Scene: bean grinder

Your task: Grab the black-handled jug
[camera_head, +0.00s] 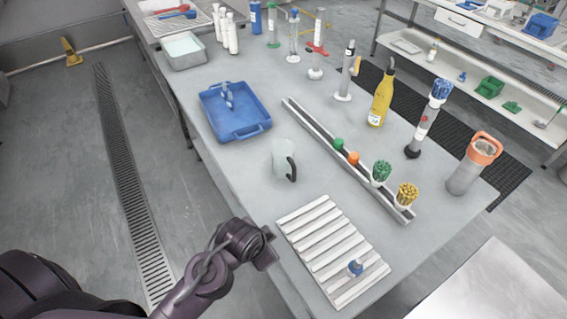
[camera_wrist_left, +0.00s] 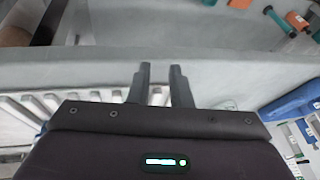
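The jug (camera_head: 281,158) is a pale translucent vessel with a black handle (camera_head: 292,169) on its right side. It stands upright on the grey bench, between the blue tray and the long rail. I cannot clearly make it out in the left wrist view. My left gripper (camera_head: 268,245) is beside the bench's near left edge, left of the white slatted rack and below the jug in the picture, apart from it. In the left wrist view my left gripper's two fingers (camera_wrist_left: 160,80) stand apart with nothing between them. My right gripper is not in view.
A blue tray (camera_head: 222,133) lies behind the jug to the left. A long rail (camera_head: 320,133) with caps and cups runs to its right. The white slatted rack (camera_head: 312,232) lies in front. Yellow bottle (camera_head: 382,98) and orange-topped container (camera_head: 466,172) stand farther right. Bench around the jug is clear.

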